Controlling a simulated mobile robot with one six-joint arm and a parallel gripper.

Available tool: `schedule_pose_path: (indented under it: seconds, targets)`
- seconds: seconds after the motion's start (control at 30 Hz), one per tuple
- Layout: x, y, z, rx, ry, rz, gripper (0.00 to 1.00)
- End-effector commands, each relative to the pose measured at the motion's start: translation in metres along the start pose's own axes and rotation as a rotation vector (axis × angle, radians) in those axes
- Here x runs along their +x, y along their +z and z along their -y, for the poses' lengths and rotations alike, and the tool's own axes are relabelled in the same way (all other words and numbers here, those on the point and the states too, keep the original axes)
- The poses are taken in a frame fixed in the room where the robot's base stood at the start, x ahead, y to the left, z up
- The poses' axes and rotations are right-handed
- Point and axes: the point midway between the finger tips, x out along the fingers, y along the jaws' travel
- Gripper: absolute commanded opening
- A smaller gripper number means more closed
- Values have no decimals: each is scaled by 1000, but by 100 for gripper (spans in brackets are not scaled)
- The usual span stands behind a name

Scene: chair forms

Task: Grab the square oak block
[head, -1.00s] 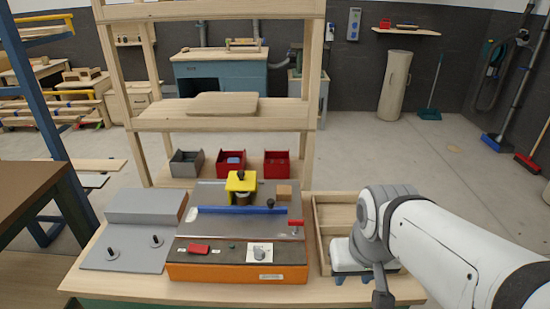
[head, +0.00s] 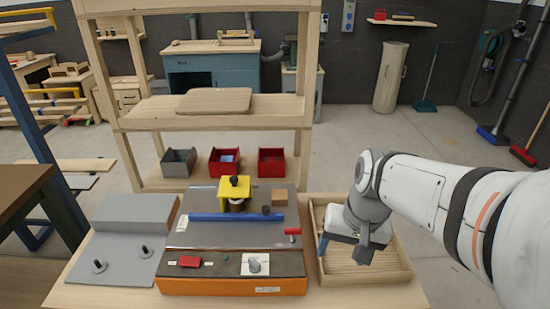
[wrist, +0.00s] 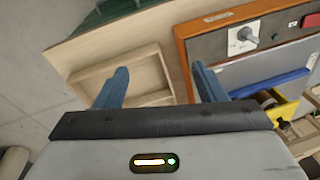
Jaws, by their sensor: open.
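The square oak block (head: 280,197) is a small light-brown cube. It sits on the grey top of the orange-based machine (head: 235,285), right of the yellow bracket (head: 235,188). My gripper (head: 343,252) is over the shallow wooden tray (head: 405,277), to the right of the machine and apart from the block. In the wrist view its two blue fingers (wrist: 160,78) are spread with nothing between them. I cannot make out the block in the wrist view.
A small dark knob (head: 266,210) stands close by. Behind the bench is a wooden shelf (head: 215,121) with red bins (head: 271,162). The tray looks empty.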

Motion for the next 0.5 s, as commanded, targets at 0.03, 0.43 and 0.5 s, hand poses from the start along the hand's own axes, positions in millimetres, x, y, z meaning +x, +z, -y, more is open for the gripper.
schedule_pose_path:
  seconds: [0.03,0.43,0.5]
  targets:
    - [2,-14,8,77,-35,54,68]
    - [40,-132,71,727,-342,483,71]
    - [52,-156,77,835,-393,564,71]
